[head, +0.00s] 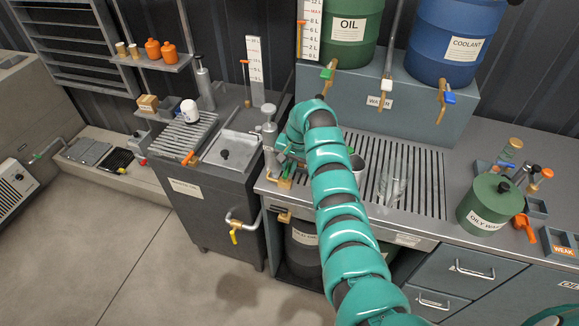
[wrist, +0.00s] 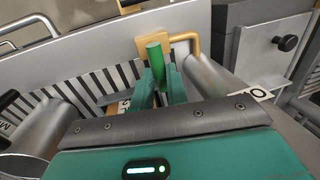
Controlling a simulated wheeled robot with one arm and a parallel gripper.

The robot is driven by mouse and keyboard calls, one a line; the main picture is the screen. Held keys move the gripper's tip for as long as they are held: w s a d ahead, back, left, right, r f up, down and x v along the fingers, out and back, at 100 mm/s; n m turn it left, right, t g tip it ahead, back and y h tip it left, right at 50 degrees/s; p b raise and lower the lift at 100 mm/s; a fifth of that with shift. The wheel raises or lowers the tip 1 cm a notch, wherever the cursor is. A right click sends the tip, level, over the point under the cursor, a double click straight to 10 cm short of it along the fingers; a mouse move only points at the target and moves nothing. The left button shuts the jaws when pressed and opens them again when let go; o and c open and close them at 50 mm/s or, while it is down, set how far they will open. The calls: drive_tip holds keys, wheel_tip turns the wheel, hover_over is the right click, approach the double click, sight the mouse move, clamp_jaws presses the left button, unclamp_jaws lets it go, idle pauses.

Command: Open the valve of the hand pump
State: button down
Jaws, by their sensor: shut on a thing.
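A grey metal hand pump (head: 269,130) stands upright at the left end of the slatted counter. A small brass-coloured part (head: 285,183) shows low beside it. My gripper (wrist: 163,85) is at this pump, with its two teal fingers shut on a green valve handle (wrist: 155,54). The handle's rounded end sticks out beyond the fingertips. A brass bent pipe (wrist: 187,42) is just beyond and to the right of the handle. In the head view my arm and gripper hide much of this spot, and I cannot tell how far the valve is turned.
A glass jar (head: 392,186) stands on the slatted grating right of my arm. A green oily-waste can (head: 490,205) is farther right. The green oil drum (head: 350,30) and blue coolant drum (head: 455,42) stand behind. A dark cabinet (head: 212,205) is close on the left; open floor lies in front of it.

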drive_tip(key=c, duration=1.4)
unclamp_jaws()
drive_tip(key=shift+r, duration=0.1)
drive_tip(key=d+r, duration=0.1)
drive_tip(key=r, duration=0.4)
drive_tip(key=d+r, duration=0.1)
drive_tip(key=r, duration=0.5)
drive_tip(key=s+d+r, duration=0.1)
drive_tip(key=r, duration=0.5)
drive_tip(key=shift+d+p, duration=0.1)
drive_tip(key=shift+p, duration=0.25)
